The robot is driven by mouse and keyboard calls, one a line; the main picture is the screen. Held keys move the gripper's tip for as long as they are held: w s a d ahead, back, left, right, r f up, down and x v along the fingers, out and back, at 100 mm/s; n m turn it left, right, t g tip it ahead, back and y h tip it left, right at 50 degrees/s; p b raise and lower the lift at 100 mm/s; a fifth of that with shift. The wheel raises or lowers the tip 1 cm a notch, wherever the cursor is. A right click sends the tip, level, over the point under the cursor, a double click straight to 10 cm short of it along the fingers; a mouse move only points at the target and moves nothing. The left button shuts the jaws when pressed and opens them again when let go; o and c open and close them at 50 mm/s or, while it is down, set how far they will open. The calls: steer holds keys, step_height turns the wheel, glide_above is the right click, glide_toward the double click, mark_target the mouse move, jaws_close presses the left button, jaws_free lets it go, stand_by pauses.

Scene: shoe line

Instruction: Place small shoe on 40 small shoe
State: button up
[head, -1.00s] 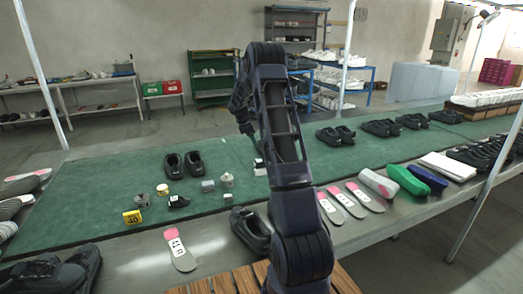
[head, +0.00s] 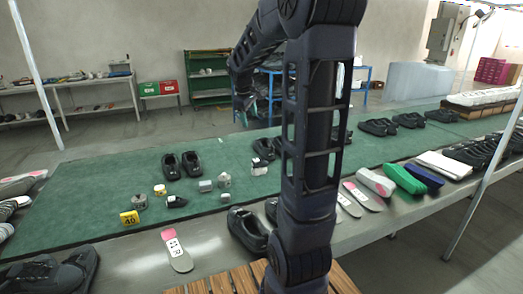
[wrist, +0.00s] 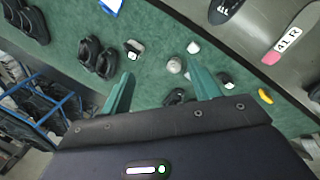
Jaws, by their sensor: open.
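A small black shoe (head: 177,201) lies on the green mat beside a yellow tag marked 40 (head: 129,217). Another small black-and-white item (head: 258,166), which looks like a small shoe, lies farther right on the mat. In the wrist view these seem to be the dark item (wrist: 227,80) near the yellow tag (wrist: 265,96) and the item (wrist: 133,49) at upper middle. My gripper (head: 243,106) is raised above the far side of the mat in the head view.
Small grey and white pieces (head: 225,181) stand between the two small items. Black shoe pairs (head: 182,165) and (head: 263,149) are close by. A 41 R insole (head: 177,250) and a larger black shoe (head: 247,229) lie at the near side.

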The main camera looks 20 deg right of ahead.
steer(key=s+a+m+t+y, duration=0.1)
steer(key=s+a+m, duration=0.2)
steer(key=s, duration=1.1)
steer(key=s+a+m+t+y, duration=0.1)
steer(key=s+a+m, duration=0.2)
steer(key=s, duration=1.1)
steer(key=shift+s+a+f+m, duration=0.2)
steer(key=shift+f+m, duration=0.25)
steer(key=shift+m, duration=0.55)
